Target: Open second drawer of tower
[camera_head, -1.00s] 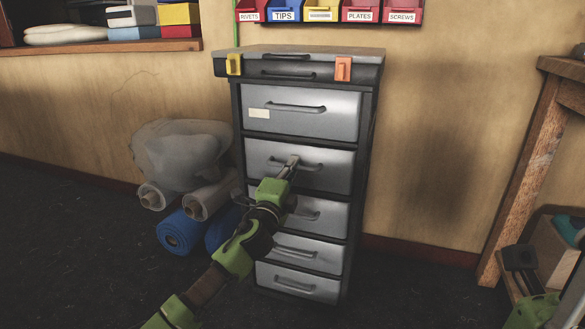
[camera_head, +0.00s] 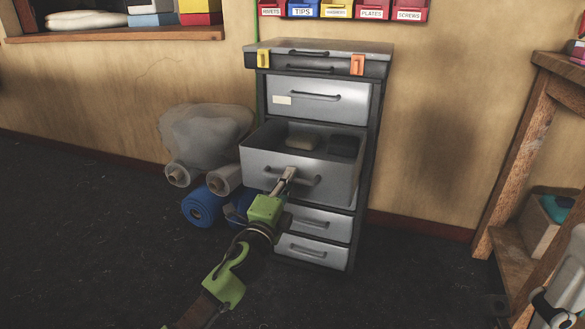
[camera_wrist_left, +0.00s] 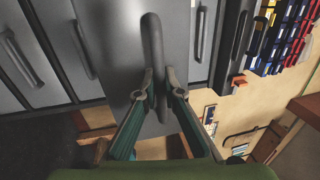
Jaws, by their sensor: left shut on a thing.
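The tower (camera_head: 375,105) is a dark cabinet with grey drawers against the wall. Its second drawer (camera_head: 262,163) from the top is pulled well out; a pale bundle (camera_head: 302,142) and a dark block (camera_head: 344,146) lie inside. My left gripper (camera_head: 288,175) is shut on this drawer's bar handle (camera_head: 308,182). In the left wrist view, the fingertips (camera_wrist_left: 153,85) close around the handle (camera_wrist_left: 152,40). The top drawer (camera_head: 345,100) and the lower drawers (camera_head: 312,250) are shut. Part of my right arm shows at the lower right; its fingers cannot be made out.
Blue rolls (camera_head: 203,207), pale rolls (camera_head: 226,178) and a wrapped bundle (camera_head: 205,132) lie left of the tower. A wooden bench (camera_head: 520,130) stands at the right. Labelled bins (camera_head: 338,10) hang above.

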